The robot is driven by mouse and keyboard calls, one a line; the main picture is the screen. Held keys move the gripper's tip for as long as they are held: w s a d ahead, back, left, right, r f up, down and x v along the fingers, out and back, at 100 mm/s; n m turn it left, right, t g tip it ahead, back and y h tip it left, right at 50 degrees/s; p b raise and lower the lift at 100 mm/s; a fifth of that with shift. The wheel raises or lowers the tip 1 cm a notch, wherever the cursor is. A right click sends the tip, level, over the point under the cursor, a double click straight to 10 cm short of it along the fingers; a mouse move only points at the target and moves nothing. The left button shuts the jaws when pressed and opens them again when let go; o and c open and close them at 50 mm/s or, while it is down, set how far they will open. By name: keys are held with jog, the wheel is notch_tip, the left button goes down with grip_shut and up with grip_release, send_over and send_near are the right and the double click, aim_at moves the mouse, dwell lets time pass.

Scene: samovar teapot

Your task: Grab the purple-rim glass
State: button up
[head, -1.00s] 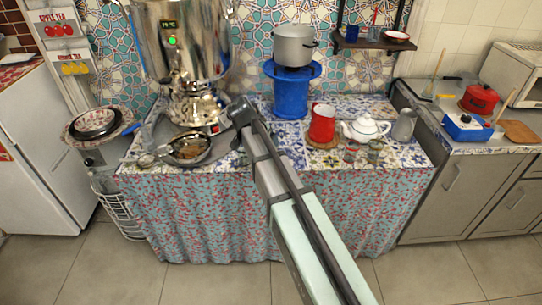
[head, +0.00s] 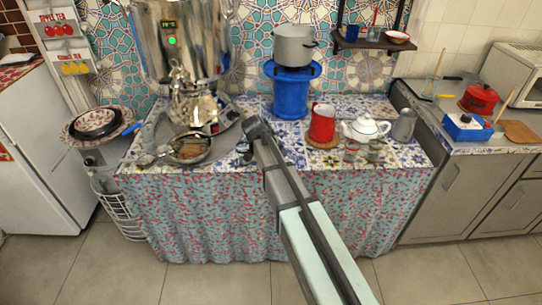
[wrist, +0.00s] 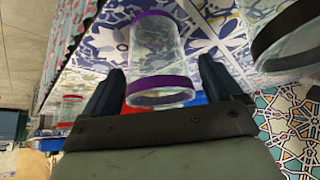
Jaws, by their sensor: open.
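The purple-rim glass (wrist: 158,57) is clear, with a purple band at each end, and shows in the wrist view. It lies between the two fingers of my gripper (wrist: 160,88), which are spread apart with gaps on both sides. I cannot make out the purple-rim glass in the head view; my arm and gripper cover that spot.
A black-rim glass (wrist: 285,42) is close to the right finger in the wrist view. A red cup (head: 322,124), a white teapot (head: 366,129) and small glasses (head: 375,150) stand to the right. The big metal samovar (head: 180,45) stands at the back left.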

jog(key=shift+w+d+f, duration=0.15)
jog(key=shift+w+f, duration=0.1)
jog(key=shift+f, duration=0.05)
jog(key=c, duration=1.1)
